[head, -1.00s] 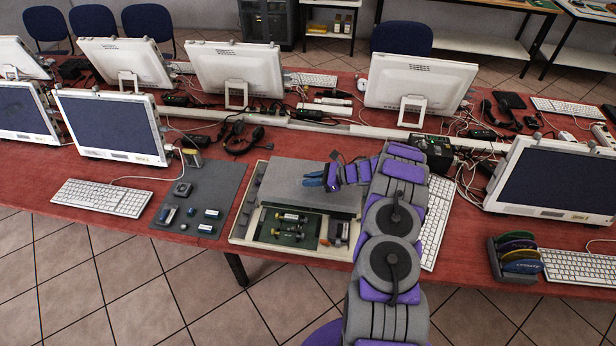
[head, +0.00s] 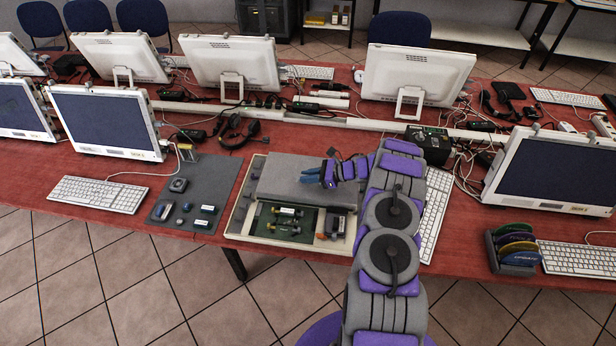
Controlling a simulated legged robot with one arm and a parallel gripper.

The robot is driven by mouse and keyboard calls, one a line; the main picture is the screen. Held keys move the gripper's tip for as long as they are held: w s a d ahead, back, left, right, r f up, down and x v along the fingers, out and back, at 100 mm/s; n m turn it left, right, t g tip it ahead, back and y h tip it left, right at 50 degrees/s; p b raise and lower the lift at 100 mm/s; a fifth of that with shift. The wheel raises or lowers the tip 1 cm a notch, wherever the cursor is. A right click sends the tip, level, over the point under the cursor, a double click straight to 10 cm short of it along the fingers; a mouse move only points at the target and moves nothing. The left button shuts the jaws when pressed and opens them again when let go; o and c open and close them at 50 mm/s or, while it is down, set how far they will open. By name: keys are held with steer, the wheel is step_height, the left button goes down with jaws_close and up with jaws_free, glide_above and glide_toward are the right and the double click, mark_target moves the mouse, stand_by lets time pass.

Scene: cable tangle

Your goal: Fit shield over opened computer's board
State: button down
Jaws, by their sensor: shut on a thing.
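The opened computer is a shallow beige case (head: 236,233) on the red table, with a green board (head: 268,236) showing in its front part. A large grey flat shield (head: 275,178) lies over the rear part of the case and hides what is beneath it. I cannot tell whether it rests on the case or is held just above it. My gripper (head: 312,176), with blue fingertips, reaches in from the right and is shut on the shield near its upper middle. The fingertips' exact contact is too small to see.
A dark grey mat (head: 215,172) with several small parts lies left of the case. A white keyboard (head: 433,215) stands close on the right, partly behind my arm. A rack of coloured discs (head: 514,250) is farther right. Monitors and cables fill the back.

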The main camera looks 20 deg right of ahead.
steer(key=shift+a+r, duration=0.1)
steer(key=shift+a, duration=0.6)
steer(key=shift+d, duration=0.2)
steer(key=shift+d+f, duration=0.2)
steer(key=shift+a+f, duration=0.25)
steer(key=shift+s+f, duration=0.1)
steer(key=shift+f, duration=0.2)
steer(key=c, duration=1)
jaws_free()
